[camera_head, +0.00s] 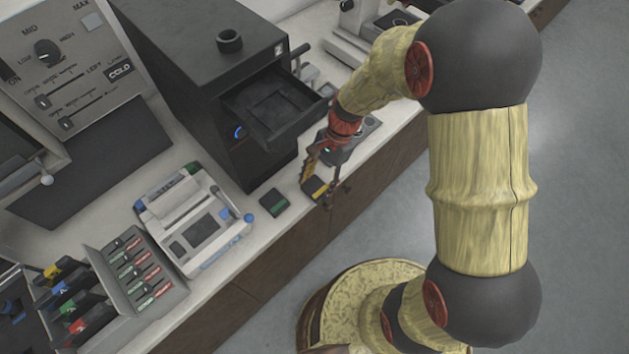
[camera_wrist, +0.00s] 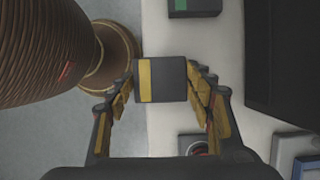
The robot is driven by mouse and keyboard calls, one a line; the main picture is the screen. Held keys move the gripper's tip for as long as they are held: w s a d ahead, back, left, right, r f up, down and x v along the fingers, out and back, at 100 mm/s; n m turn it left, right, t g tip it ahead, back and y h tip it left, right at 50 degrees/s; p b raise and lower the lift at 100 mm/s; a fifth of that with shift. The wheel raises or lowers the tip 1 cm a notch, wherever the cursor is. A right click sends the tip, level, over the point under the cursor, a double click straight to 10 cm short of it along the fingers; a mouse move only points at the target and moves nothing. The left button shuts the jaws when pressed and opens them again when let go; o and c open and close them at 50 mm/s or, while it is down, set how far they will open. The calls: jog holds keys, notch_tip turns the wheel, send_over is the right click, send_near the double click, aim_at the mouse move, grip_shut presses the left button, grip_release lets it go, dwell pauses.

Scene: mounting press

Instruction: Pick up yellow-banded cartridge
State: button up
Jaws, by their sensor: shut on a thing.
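The yellow-banded cartridge (camera_wrist: 172,80) is a small dark block with a yellow stripe along its left side in the wrist view. My gripper (camera_wrist: 160,82) has a finger on each side of it, and the fingertips are shut on it. In the head view my gripper (camera_head: 324,190) is at the counter's front edge, in front of the black press (camera_head: 215,100). The cartridge shows there only as a small dark and yellow patch (camera_head: 314,187) between the fingers. Its height above the counter is hard to tell.
A green-marked cartridge (camera_head: 274,203) lies on the counter just left of my gripper. The press's drawer (camera_head: 275,104) stands open above. The counter edge drops to the floor.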

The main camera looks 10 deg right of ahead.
jog(key=shift+s+d, duration=0.2)
jog(key=shift+s, duration=0.15)
jog(key=o, duration=1.3)
jog(key=shift+w, duration=0.1)
jog(key=v, duration=1.2)
